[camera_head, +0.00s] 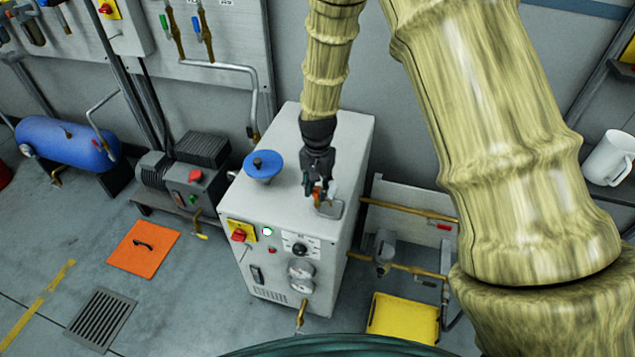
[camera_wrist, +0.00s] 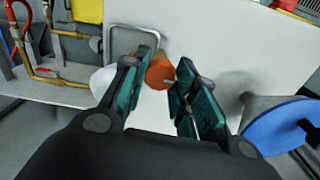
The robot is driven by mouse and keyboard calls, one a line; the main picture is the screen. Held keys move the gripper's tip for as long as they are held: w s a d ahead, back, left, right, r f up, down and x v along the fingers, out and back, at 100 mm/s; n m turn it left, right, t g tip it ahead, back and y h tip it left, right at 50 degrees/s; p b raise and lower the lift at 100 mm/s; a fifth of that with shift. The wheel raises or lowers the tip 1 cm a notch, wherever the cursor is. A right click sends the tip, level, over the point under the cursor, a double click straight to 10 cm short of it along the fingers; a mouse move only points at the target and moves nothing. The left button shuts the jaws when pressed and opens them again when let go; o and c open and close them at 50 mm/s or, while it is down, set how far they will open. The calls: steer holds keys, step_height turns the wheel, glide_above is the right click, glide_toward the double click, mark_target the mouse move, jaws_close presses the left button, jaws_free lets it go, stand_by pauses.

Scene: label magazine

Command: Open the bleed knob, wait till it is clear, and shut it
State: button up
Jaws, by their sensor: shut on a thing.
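The white cabinet (camera_head: 350,140) stands in the middle of the head view. My gripper (camera_head: 317,185) points down over its top, near the front right edge. A small orange round piece (camera_head: 319,196), which looks like the bleed knob, sits at my fingertips. In the wrist view the orange knob (camera_wrist: 160,72) lies between the tips of my gripper (camera_wrist: 166,82), which is shut on it. The fingers hide part of it. A small white piece (camera_head: 332,189) shows beside the fingers. Whether the knob is turned open, and whether any flow is clear, I cannot tell.
A grey rounded frame (camera_head: 330,209) lies beside the knob on the cabinet top. A blue round handwheel or cap (camera_head: 263,163) stands at the top's left. The cabinet front carries a red switch (camera_head: 239,236), a lit lamp (camera_head: 267,231) and gauges (camera_head: 301,268). Brass pipes (camera_head: 410,210) run at right.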

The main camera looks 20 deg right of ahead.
mark_target(318, 190)
steer(key=n+p, duration=0.2)
steer(key=n, duration=0.4)
steer(key=shift+r, duration=0.1)
steer(key=n+p, duration=0.2)
steer(key=n, duration=0.4)
steer(key=shift+n, duration=0.3)
stand_by(0.3)
steer(key=o, duration=1.1)
steer(key=shift+c, duration=0.2)
step_height(318, 190, up, 12)
steer(key=shift+s+f, duration=0.1)
steer(key=shift+f, duration=0.1)
